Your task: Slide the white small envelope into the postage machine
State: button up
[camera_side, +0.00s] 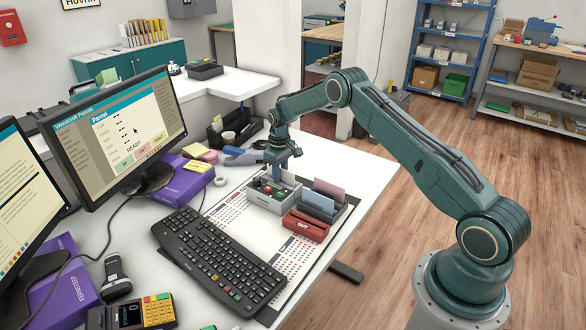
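My gripper (279,172) points down over the counter, just above and behind a small grey box with coloured buttons (270,198). This box may be the postage machine, but I cannot read a label on it. The gripper's fingers are too small to tell whether they are open or shut, or hold anything. I cannot make out a white small envelope for certain. A blue envelope (317,203) and a mauve envelope (329,189) stand in a dark holder to the right of the box.
A red tray marked OUT (304,226) sits in front of the holder. A black keyboard (219,257) lies to the front left on a printed desk mat (287,256). Monitors (124,132), purple boxes (183,182) and a card terminal (133,313) crowd the left side.

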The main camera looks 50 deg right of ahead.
notch_tip(320, 180, up, 14)
dwell(0.8)
dwell(0.5)
jog(key=s+a+r+t, duration=0.1)
jog(key=s+a+r, duration=0.5)
jog(key=s+r, duration=0.3)
jog(key=s+a+r+t, duration=0.2)
jog(key=s+a+r, duration=0.45)
jog(key=r, duration=0.55)
jog(key=s+a+f+t, duration=0.1)
jog(key=s+a, duration=0.3)
jog(key=s, duration=0.8)
jog(key=s+a+f+t, duration=0.1)
jog(key=s+a, duration=0.3)
jog(key=s, duration=0.8)
jog(key=shift+s+t, duration=0.3)
